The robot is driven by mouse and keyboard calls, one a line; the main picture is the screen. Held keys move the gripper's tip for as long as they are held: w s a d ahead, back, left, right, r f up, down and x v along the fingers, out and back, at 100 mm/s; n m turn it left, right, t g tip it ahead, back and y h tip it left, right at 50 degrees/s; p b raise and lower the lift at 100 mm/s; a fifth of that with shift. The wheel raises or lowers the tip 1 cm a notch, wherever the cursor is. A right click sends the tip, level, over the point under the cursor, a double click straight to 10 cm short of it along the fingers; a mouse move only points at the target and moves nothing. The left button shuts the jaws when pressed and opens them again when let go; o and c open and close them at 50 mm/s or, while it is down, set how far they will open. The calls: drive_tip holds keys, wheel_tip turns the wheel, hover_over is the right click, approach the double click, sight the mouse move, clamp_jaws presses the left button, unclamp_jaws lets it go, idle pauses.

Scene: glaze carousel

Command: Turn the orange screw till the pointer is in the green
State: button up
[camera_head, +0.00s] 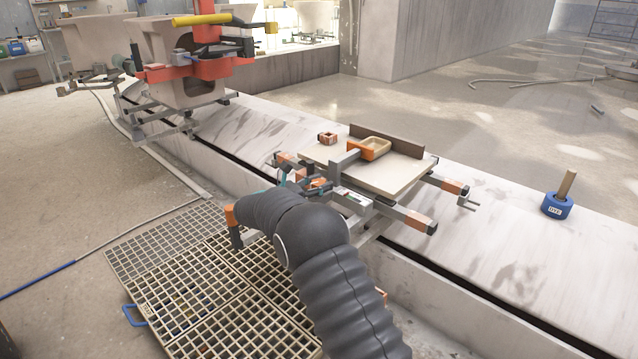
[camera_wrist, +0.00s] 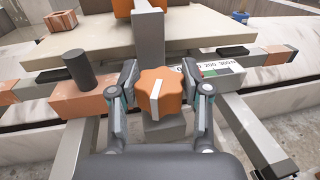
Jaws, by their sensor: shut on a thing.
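The orange screw (camera_wrist: 158,98) is a lobed knob with a white mark running up its face, tilted slightly right. My gripper (camera_wrist: 161,78) is shut on it, one finger against each side. In the head view my gripper (camera_head: 298,180) is at the near edge of the carriage, with the knob partly covered. A white scale (camera_wrist: 210,69) with numbers and a green part lies just right of the knob, partly behind my right finger. It also shows in the head view (camera_head: 354,198), too small to read. I cannot make out the pointer.
A pale board (camera_head: 402,178) on the carriage bears an orange clamp piece (camera_head: 378,151) and a small reddish block (camera_head: 327,138). A dark upright post (camera_wrist: 78,70) stands left of my gripper. A blue pot (camera_head: 557,207) stands right on the rail. Floor grating (camera_head: 180,265) lies at left.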

drive_tip(key=shift+r, duration=0.1)
drive_tip(key=o, duration=1.2)
drive_tip(key=shift+a, duration=0.1)
drive_tip(key=v, duration=1.2)
